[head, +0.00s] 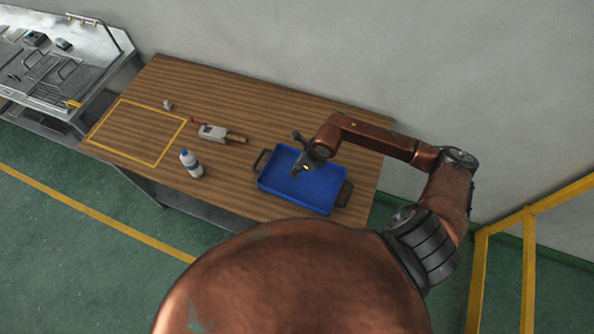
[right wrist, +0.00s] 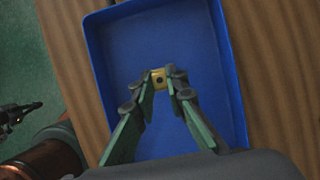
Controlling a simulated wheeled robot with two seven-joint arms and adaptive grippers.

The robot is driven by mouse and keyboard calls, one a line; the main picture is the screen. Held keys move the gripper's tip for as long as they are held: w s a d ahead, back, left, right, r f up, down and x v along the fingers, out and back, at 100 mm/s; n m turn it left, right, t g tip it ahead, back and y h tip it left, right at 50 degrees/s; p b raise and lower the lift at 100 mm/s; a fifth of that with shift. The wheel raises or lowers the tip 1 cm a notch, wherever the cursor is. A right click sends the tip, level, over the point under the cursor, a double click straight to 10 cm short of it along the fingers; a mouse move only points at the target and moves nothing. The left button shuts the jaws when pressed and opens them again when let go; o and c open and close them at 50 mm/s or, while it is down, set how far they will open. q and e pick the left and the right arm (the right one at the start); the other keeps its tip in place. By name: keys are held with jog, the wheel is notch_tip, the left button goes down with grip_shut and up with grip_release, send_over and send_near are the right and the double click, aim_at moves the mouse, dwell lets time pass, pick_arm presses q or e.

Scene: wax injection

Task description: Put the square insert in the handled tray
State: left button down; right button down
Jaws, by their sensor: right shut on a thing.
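The handled tray (head: 318,191) is blue with dark handles at its two ends and stands on the wooden table. It fills the middle of the right wrist view (right wrist: 165,35). My right gripper (head: 298,173) is over the tray. In the right wrist view its fingertips (right wrist: 166,84) are shut on the square insert (right wrist: 158,78), a small brass-coloured square with a dark hole. The insert is over the tray floor; I cannot tell how high. A dark gripper, apparently my left one (right wrist: 16,114), shows at the left edge of the right wrist view, its jaws unclear.
A white bottle with a blue cap (head: 191,164), a grey tool with a wooden handle (head: 215,133) and a small pale piece (head: 168,104) are on the table (head: 240,100). A yellow outlined area (head: 135,132) is clear. A metal workstation (head: 60,75) stands left; yellow rails (head: 528,260) stand right.

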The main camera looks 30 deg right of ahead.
notch_tip(320, 180, down, 2)
jog(key=shift+f+p, duration=0.15)
jog(key=shift+p, duration=0.3)
jog(key=shift+d+f, duration=0.1)
jog(key=shift+f, duration=0.4)
jog(key=shift+f, duration=0.1)
jog(key=c, duration=1.9)
grip_release()
jog(key=shift+c, duration=0.2)
jog(key=shift+r, duration=0.3)
jog(key=b+v, duration=0.2)
jog(key=v, duration=0.9)
jog(key=shift+r, duration=0.3)
